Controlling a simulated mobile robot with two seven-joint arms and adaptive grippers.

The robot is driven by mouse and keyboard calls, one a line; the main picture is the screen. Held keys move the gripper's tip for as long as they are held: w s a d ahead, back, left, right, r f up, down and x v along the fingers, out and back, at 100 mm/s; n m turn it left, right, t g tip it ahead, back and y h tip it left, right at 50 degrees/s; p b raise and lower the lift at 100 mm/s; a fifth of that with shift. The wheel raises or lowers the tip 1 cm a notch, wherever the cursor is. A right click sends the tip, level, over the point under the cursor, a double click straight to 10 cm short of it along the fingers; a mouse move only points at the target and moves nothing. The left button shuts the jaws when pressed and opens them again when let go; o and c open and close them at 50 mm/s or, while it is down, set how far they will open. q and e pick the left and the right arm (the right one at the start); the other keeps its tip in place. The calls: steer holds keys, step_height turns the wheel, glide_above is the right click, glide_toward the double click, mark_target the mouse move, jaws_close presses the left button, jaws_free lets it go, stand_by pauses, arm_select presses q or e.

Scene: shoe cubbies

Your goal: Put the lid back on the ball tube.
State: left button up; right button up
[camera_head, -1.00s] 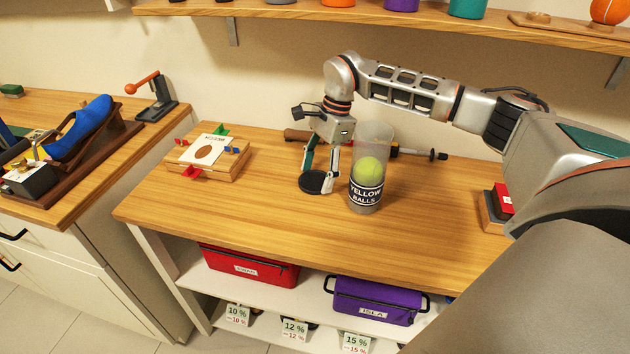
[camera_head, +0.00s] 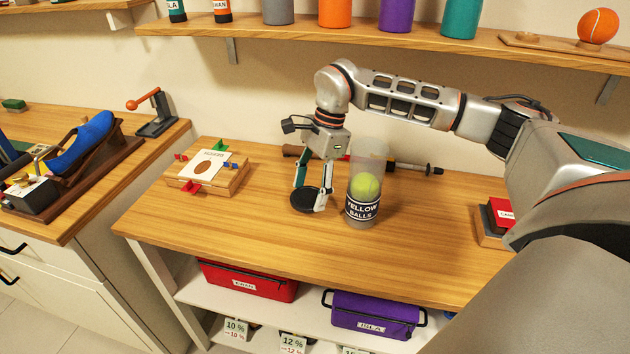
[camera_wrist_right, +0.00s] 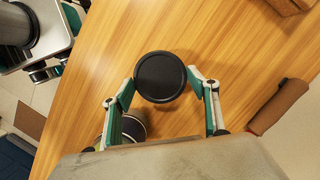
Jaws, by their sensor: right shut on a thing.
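The clear ball tube (camera_head: 363,211) stands upright on the wooden bench, open at the top, with a yellow ball (camera_head: 365,186) inside and a dark "YELLOW BALLS" label. My right gripper (camera_head: 313,198) is just left of the tube. It is shut on the round black lid (camera_head: 306,201), held flat between the fingertips, low beside the tube. In the right wrist view the lid (camera_wrist_right: 160,77) sits between the fingers, and part of the tube (camera_wrist_right: 132,127) shows behind the left finger. Whether the lid touches the bench is unclear. My left gripper is out of view.
A wooden box with coloured pegs (camera_head: 206,172) is on the bench at left. A long tool with a brown handle (camera_head: 292,151) lies behind the gripper and tube. A red box (camera_head: 500,213) is at right. The bench front is clear; a shelf (camera_head: 400,38) hangs above.

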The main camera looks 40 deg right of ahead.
steer(key=s+a, duration=0.5)
steer(key=a, duration=0.1)
steer(key=s+a, duration=0.3)
steer(key=a, duration=0.1)
steer(key=shift+s+a, duration=0.1)
steer(key=shift+s, duration=0.25)
steer(key=n, duration=0.2)
steer(key=n+g, duration=0.1)
steer(key=n, duration=0.1)
steer(key=a+n, duration=0.1)
steer(key=n, duration=0.1)
steer(key=shift+s+g+h, duration=0.3)
steer(key=n, duration=0.4)
steer(key=shift+s+a+r+g+h, duration=0.1)
steer(key=shift+s+r+g+h, duration=0.05)
steer(key=shift+g+h, duration=0.2)
steer(key=n, duration=0.4)
steer(key=shift+s+r+g+h, duration=0.15)
steer(key=shift+r+g+h, duration=0.1)
steer(key=shift+g+h, duration=0.1)
steer(key=n, duration=0.3)
steer(key=d+r+n+h, duration=0.1)
steer(key=n, duration=0.1)
steer(key=shift+s, duration=0.15)
steer(key=shift+f, duration=0.1)
